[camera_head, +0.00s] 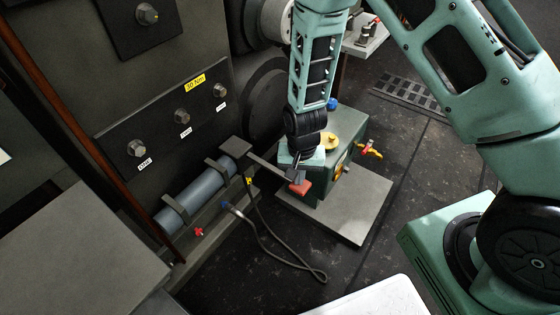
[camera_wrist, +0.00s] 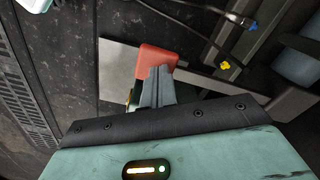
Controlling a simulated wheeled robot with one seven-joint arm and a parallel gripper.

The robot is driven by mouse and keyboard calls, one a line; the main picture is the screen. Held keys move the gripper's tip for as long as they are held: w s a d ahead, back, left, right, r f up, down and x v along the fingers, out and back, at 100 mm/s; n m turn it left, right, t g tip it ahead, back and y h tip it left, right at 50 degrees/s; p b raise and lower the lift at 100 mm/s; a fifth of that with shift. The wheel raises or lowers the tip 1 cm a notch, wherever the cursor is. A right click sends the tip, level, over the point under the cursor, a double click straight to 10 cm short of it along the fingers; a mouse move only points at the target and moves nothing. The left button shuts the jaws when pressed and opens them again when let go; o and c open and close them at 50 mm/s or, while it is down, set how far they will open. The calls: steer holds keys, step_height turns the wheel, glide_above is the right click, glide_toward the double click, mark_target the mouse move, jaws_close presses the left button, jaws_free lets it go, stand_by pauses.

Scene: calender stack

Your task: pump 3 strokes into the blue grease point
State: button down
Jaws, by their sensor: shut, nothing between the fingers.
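A blue-grey grease pump cylinder (camera_head: 200,190) lies in brackets on the machine's lower edge. Its lever (camera_head: 266,167) sticks out to the right and ends in a red grip (camera_head: 300,187). The blue grease point (camera_head: 225,205) is low beside the pump, and a dark hose (camera_head: 262,238) runs to it; the blue also shows in the wrist view (camera_wrist: 248,23). My gripper (camera_head: 296,172) is shut and empty, right by the red grip. In the wrist view, its fingertips (camera_wrist: 158,72) overlap the red grip (camera_wrist: 157,56); I cannot tell whether they touch.
A yellow grease point (camera_head: 249,181) and a red one (camera_head: 199,231) flank the blue one. A green box (camera_head: 345,135) with a yellow cap stands on a grey plate (camera_head: 345,215) beneath my gripper. The hose loops over the floor.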

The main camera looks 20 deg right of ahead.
steer(key=shift+r+p, duration=2.7)
steer(key=shift+r, duration=0.6)
steer(key=shift+f, duration=0.15)
steer(key=shift+f+b, duration=2.5)
steer(key=shift+f, duration=1.55)
step_height(320, 180, up, 8)
steer(key=p, duration=0.7)
steer(key=shift+r+p, duration=0.25)
steer(key=shift+p, duration=0.05)
steer(key=shift+f, duration=0.25)
